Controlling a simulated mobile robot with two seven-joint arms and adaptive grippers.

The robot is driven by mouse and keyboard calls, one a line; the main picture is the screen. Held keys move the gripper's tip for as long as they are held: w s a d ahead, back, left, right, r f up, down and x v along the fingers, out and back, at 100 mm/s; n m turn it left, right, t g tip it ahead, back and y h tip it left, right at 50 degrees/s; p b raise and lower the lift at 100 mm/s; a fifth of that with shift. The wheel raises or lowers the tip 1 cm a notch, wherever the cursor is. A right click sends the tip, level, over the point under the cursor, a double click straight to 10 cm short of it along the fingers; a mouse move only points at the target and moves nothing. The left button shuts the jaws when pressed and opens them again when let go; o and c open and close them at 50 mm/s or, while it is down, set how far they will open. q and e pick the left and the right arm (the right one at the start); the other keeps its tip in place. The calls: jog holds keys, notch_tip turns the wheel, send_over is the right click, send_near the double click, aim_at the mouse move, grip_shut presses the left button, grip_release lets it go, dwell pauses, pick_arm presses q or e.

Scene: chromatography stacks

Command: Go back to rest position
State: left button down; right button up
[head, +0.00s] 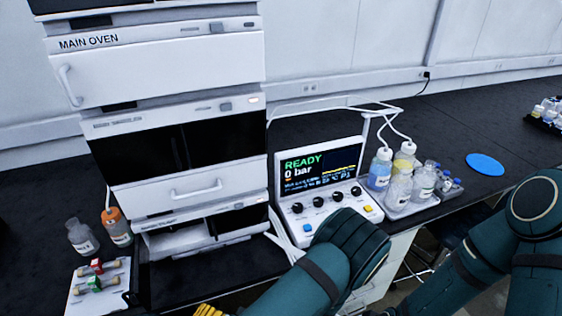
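No gripper of mine is clearly in view. One of my teal arms crosses the bottom middle, in front of the lower right of the instrument stack (172,75) and below the control unit. Another teal arm part of mine stands at the lower right, in front of the floor and the bench edge. Both hands are hidden or outside the picture. A small yellow ribbed piece (207,310) shows at the bottom edge; I cannot tell what it belongs to.
The control unit (322,168) reads READY, 0 bar. Right of it, several bottles (379,172) stand in a tray; a blue disc (485,164) lies beyond. Left are two bottles (82,238) and a white plate (78,304) with small fittings. The dark bench (450,115) is clear behind.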

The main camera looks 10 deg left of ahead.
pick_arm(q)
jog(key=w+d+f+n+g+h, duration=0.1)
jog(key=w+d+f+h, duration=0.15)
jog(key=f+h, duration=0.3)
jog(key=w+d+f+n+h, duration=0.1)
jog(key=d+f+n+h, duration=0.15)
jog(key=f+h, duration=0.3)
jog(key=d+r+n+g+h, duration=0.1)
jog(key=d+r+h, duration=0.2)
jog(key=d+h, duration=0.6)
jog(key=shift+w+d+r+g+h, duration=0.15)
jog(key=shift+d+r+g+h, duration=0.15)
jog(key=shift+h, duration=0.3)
